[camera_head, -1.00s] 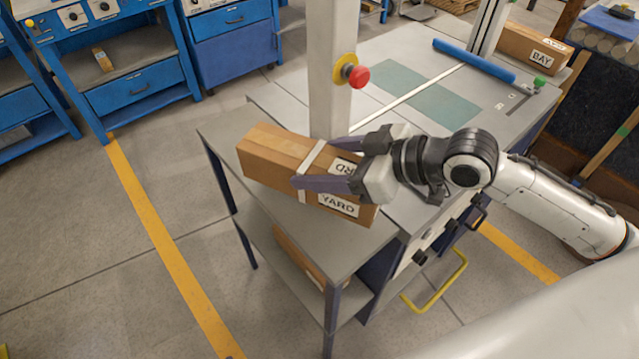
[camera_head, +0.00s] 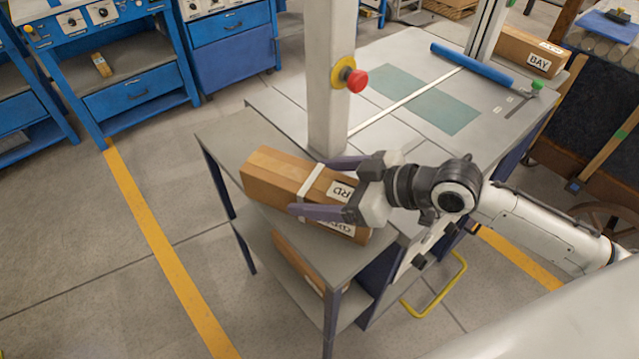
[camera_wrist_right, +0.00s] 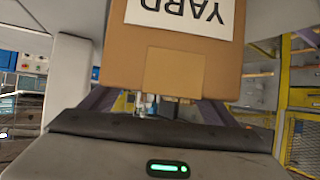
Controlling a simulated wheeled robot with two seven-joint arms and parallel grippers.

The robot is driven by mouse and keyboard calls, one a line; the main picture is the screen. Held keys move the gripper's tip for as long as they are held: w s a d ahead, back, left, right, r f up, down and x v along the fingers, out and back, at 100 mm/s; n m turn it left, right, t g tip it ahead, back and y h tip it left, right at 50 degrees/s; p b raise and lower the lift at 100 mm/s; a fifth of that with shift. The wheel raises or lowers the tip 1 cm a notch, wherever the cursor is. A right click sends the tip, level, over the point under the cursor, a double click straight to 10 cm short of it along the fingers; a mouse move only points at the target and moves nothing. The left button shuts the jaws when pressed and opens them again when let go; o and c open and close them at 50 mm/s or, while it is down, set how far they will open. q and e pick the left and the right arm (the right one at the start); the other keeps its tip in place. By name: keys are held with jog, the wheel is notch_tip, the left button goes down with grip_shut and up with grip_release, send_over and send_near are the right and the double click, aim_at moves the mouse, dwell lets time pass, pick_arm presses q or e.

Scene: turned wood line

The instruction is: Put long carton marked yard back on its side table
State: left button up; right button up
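The long carton marked YARD (camera_head: 276,175) is a brown box with a pale band and white labels. It lies lengthwise over the grey side table (camera_head: 222,137), very low over its top or touching it; I cannot tell which. My right gripper (camera_head: 320,188) has one finger along each long side at the carton's right end, shut on it and partly covering the side label. In the right wrist view the carton's end (camera_wrist_right: 175,70) with its YARD label fills the space between the fingers. My left gripper is not in view.
A white post (camera_head: 328,110) with a red stop button (camera_head: 357,80) rises close behind the carton. Another carton (camera_head: 297,262) lies on the lower shelf. A yellow handle (camera_head: 440,290) sticks out at the front.

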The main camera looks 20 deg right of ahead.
jog(key=shift+r, duration=0.2)
jog(key=shift+s+d, duration=0.2)
jog(key=shift+d, duration=0.05)
jog(key=p+v, duration=0.1)
jog(key=v, duration=0.8)
jog(key=shift+s+r, duration=0.1)
jog(key=shift+p+v, duration=1)
jog(key=shift+p, duration=0.15)
